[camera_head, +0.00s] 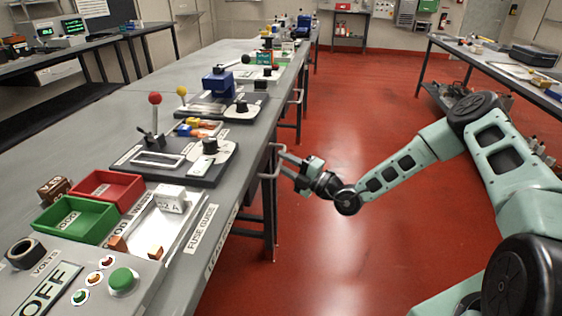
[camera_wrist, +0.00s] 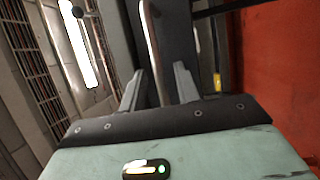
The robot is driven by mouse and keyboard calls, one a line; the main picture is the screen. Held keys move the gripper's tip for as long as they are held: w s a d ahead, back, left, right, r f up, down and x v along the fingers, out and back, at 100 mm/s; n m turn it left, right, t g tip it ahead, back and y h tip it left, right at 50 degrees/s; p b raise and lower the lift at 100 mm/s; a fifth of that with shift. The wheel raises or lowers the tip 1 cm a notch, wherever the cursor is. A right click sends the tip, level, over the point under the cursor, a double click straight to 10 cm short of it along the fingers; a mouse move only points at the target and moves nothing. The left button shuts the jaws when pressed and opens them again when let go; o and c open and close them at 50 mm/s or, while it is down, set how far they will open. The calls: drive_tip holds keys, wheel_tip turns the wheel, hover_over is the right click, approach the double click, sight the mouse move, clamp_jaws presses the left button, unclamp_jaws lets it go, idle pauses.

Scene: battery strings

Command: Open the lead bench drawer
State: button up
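A pale metal bar handle (camera_head: 272,162) stands out from the side of the long bench, just below its top edge. The drawer front behind it is seen too edge-on to make out, and I see no pulled-out drawer box. My gripper (camera_head: 284,166) is at this handle, reaching in from the aisle. In the wrist view, the two grey fingers of my gripper (camera_wrist: 159,86) are spread apart. The handle bar (camera_wrist: 151,40) runs between them with gaps at the sides. I cannot tell whether either finger touches it.
The bench top (camera_head: 128,92) carries a green tray (camera_head: 75,219), a red tray (camera_head: 106,190) and switch boards. A second bar handle (camera_head: 298,96) sits farther along. Bench legs stand below. The red floor (camera_head: 345,110) is open in the aisle; another bench (camera_head: 490,62) stands at right.

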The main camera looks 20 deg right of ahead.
drive_tip(key=shift+x, duration=0.8)
clamp_jaws()
drive_tip(key=shift+s, duration=0.1)
drive_tip(key=s+d+p, duration=0.1)
drive_tip(key=s+d, duration=0.7)
drive_tip(key=d, duration=0.6)
drive_tip(key=s+d+p, duration=0.1)
drive_tip(key=s+d, duration=0.7)
drive_tip(key=d, duration=0.6)
drive_tip(key=s+d+p, duration=0.1)
drive_tip(key=s+d, duration=0.7)
drive_tip(key=d, duration=0.6)
drive_tip(key=shift+s+d+p, duration=0.35)
drive_tip(key=shift+s+p, duration=0.05)
drive_tip(key=shift+f, duration=0.1)
unclamp_jaws()
